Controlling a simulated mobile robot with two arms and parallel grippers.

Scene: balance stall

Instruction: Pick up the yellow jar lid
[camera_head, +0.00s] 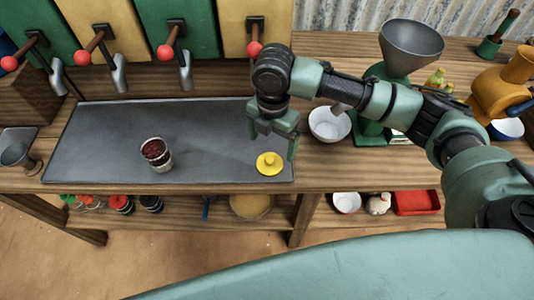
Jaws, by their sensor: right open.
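The yellow jar lid (270,163) lies flat on the grey mat (105,125), near its front right corner, with a small knob on top. My right gripper (274,151) points down just above and behind the lid, with its fingers apart and nothing visible between them. One finger comes down close to the lid's right side; I cannot tell whether it touches. My left gripper is not in view.
A glass jar (157,158) with dark red contents stands on the mat's middle. A white bowl (329,124) and a green grinder (410,45) stand to the right. Dispensers with red-knobbed levers line the back. The mat's left part is clear.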

